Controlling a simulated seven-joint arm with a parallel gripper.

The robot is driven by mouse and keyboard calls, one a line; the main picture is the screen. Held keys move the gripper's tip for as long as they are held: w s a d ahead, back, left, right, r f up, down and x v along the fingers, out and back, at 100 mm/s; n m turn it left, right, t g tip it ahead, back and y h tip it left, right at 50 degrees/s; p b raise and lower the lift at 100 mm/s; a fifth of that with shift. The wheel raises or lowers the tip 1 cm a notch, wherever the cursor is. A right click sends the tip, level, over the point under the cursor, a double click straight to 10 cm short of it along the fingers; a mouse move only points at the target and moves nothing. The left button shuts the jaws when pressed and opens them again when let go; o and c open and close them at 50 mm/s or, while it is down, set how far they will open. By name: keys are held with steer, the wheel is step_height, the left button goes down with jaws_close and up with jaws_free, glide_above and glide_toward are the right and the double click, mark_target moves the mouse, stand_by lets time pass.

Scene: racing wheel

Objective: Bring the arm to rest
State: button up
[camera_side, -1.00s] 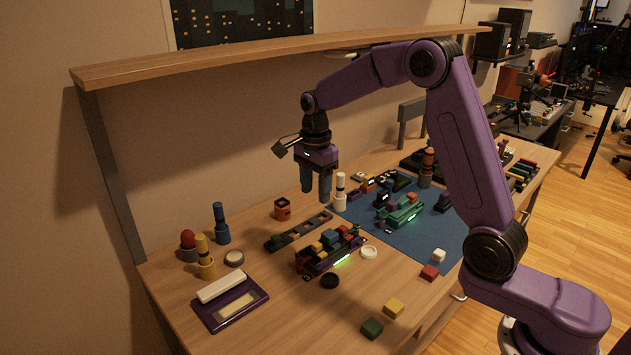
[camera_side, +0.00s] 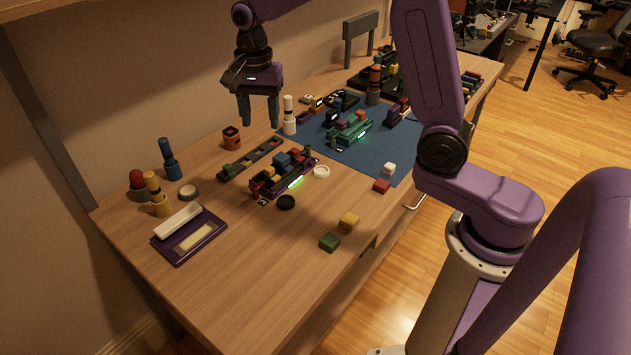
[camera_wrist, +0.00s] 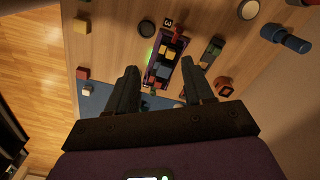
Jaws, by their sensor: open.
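My gripper (camera_side: 259,110) is raised above the back of the wooden table (camera_side: 268,262). It points down, and its two fingers are apart with nothing between them. In the wrist view my open gripper (camera_wrist: 162,84) frames the table below. A dark purple tray (camera_side: 267,185) filled with coloured blocks and a glowing green strip stands on the table, to the front right of my gripper and well below it. The tray also shows in the wrist view (camera_wrist: 151,72).
A blue mat (camera_side: 385,161) holds a green lit tray (camera_side: 350,131). A white and brown cylinder (camera_side: 289,117) stands near my gripper. Loose blocks, including yellow (camera_side: 349,220) and green (camera_side: 330,242), lie at the front. A shelf edge (camera_side: 60,12) is at the upper left.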

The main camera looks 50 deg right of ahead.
steer(key=s+d+f+n, duration=0.1)
steer(key=s+d+n, duration=0.1)
steer(key=s+n, duration=2.2)
steer(key=s, duration=0.8)
steer(key=shift+n, duration=0.4)
